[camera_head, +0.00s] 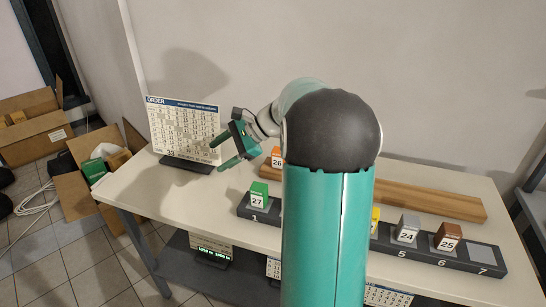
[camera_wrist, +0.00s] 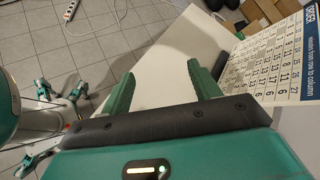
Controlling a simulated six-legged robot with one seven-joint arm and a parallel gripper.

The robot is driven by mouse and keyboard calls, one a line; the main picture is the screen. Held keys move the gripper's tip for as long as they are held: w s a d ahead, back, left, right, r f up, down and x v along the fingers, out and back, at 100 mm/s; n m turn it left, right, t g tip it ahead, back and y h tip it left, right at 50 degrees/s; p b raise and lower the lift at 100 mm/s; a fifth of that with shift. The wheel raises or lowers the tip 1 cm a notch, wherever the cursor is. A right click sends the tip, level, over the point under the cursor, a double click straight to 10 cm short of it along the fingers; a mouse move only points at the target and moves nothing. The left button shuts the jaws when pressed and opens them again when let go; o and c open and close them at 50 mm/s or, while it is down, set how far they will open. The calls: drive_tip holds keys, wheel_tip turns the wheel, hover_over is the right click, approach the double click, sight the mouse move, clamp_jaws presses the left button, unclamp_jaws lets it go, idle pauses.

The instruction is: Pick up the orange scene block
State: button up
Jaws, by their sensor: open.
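The orange block (camera_head: 277,157), with a white label reading 26, shows in the head view toward the back of the table, just left of my upper arm. My arm hides part of its surroundings. It appears to sit at the left end of a wooden board (camera_head: 430,199). My gripper (camera_head: 224,151) is open and empty above the table, left of the orange block and in front of the order board (camera_head: 184,128). In the wrist view my gripper (camera_wrist: 162,82) shows two spread green fingers over bare table; the orange block is not seen there.
A dark numbered rack (camera_head: 457,262) runs along the table front, holding a green block (camera_head: 259,195), a yellow block (camera_head: 375,218), a grey block (camera_head: 407,228) and a brown block (camera_head: 447,235). My arm hides its middle. Cardboard boxes (camera_head: 35,135) stand on the floor at left.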

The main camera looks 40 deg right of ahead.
drive_tip(key=s+d+f+m+t, duration=0.1)
drive_tip(key=d+f+m+t, duration=0.2)
drive_tip(key=d, duration=0.6)
drive_tip(key=s+d+f+m+t, duration=0.1)
drive_tip(key=d+f+m+t, duration=0.2)
drive_tip(key=d, duration=0.6)
drive_tip(key=s+d+f+m+t, duration=0.1)
drive_tip(key=d+m+t, duration=0.3)
drive_tip(key=d, duration=0.5)
drive_tip(key=g, duration=0.1)
approach(274, 154)
drive_tip(key=w, duration=0.1)
drive_tip(key=w+f, duration=0.1)
drive_tip(key=w, duration=0.1)
drive_tip(key=shift+w+d+m, duration=0.2)
drive_tip(key=shift+w+m, duration=0.05)
drive_tip(key=shift+m, duration=0.15)
drive_tip(key=shift+w+a+f, duration=0.3)
drive_tip(key=shift+w+f, duration=0.05)
drive_tip(key=shift+w, duration=0.15)
drive_tip(key=shift+x, duration=3.2)
drive_tip(key=c, duration=1.1)
drive_tip(key=shift+r, duration=0.15)
